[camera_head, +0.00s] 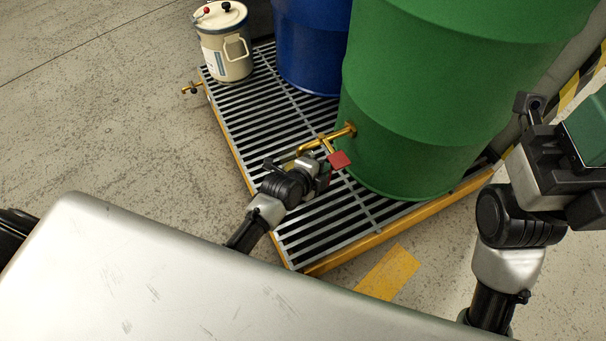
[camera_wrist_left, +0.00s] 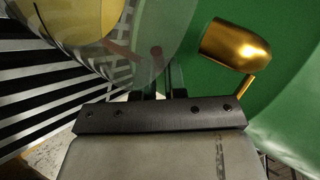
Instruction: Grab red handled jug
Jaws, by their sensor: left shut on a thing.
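My left gripper (camera_head: 316,178) is low over the grating, just in front of the green drum's brass tap (camera_head: 335,136). In the left wrist view its fingers (camera_wrist_left: 163,82) are shut at a clear-walled vessel (camera_wrist_left: 160,40), which seems to be the jug. A yellowish round area and a faint reddish shape show through or behind its wall. Most of the jug is cut off there, and in the head view my gripper hides it.
A slatted metal grating with a yellow edge (camera_head: 350,247) carries the green drum (camera_head: 420,95), a blue drum (camera_head: 310,45) and a cream can (camera_head: 226,48) with red and black knobs. The brass tap (camera_wrist_left: 238,45) is close right of the fingers. Concrete floor is clear at left.

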